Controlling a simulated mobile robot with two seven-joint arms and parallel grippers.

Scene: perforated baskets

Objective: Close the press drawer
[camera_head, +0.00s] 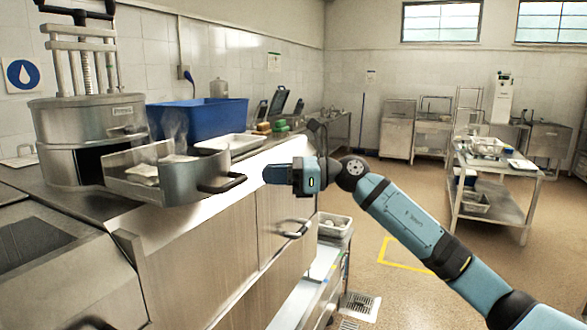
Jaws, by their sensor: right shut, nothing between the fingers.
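The press (88,125) is a round metal body with a screw and bars on top, standing on the counter at the left. Its drawer (185,180) is pulled out to the right, leaving a dark opening in the press. My left gripper is not in view.
A blue bin (198,117) and a white tray (228,143) stand on the counter behind the drawer. The counter edge runs below the drawer. A metal cart (495,190) stands at the right, with open floor between.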

